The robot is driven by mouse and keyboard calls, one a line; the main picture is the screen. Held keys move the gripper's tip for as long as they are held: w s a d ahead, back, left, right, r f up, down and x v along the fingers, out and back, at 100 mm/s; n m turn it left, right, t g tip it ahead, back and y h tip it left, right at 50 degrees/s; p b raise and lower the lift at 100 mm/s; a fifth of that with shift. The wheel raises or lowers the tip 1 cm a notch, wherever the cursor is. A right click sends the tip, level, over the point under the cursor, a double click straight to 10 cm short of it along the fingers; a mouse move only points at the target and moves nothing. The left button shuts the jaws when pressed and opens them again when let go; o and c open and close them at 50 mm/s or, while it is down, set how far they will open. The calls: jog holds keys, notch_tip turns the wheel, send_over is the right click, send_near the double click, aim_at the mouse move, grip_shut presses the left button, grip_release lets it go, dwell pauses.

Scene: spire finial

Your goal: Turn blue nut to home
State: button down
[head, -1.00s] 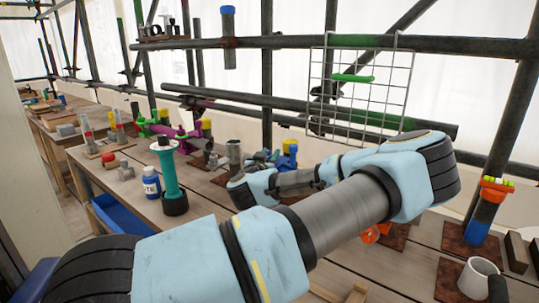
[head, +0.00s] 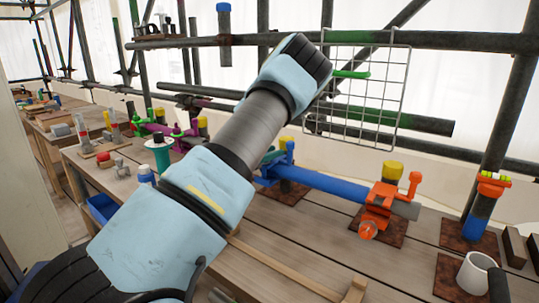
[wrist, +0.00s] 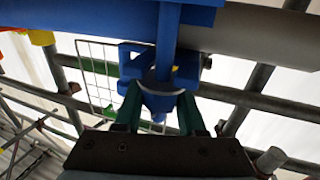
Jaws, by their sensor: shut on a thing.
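In the wrist view my gripper (wrist: 160,96) has two dark green fingers, one on each side of a small blue nut (wrist: 160,104), shut on it. The nut is on a blue clamp (wrist: 189,70), under a blue tube (wrist: 190,15). The fingers hide the nut's sides, and I cannot tell its exact angle. In the head view the blue tube (head: 330,186) runs right to an orange clamp (head: 378,205). My arm hides most of the blue clamp's end and my gripper there.
A wire grid panel (head: 362,90) hangs from the scaffold bars behind the bench. An orange-collared post (head: 482,215) and a grey cup (head: 478,272) stand at the right. A teal spool (head: 159,150) stands at the left. The front bench boards are fairly clear.

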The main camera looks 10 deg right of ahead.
jog(key=m+g, duration=0.1)
jog(key=m+g+h+b, duration=0.1)
jog(key=m+g, duration=0.1)
jog(key=g, duration=0.1)
jog(key=shift+s+h, duration=0.25)
jog(key=shift+h, duration=0.05)
jog(key=m+g+b, duration=0.1)
jog(key=m+g, duration=0.1)
jog(key=g, duration=0.1)
jog(key=s+m+g+b, duration=0.1)
jog(key=g, duration=0.1)
jog(key=shift+d+f+m+g+b, duration=0.1)
jog(key=shift+m+g+b, duration=0.25)
jog(key=shift+m+g, duration=0.05)
jog(key=m+g+y, duration=0.1)
jog(key=m+g, duration=0.1)
jog(key=g, duration=0.1)
jog(key=s+m+g+y+b, duration=0.1)
jog(key=m+g, duration=0.1)
jog(key=g, duration=0.2)
jog(key=shift+s+m, duration=0.15)
jog(key=shift+m, duration=0.15)
jog(key=shift+s, duration=0.1)
jog(key=c, duration=0.5)
grip_release()
jog(key=p+v, duration=0.2)
jog(key=v, duration=0.5)
jog(key=shift+w+a, duration=0.2)
jog(key=shift+a, duration=0.05)
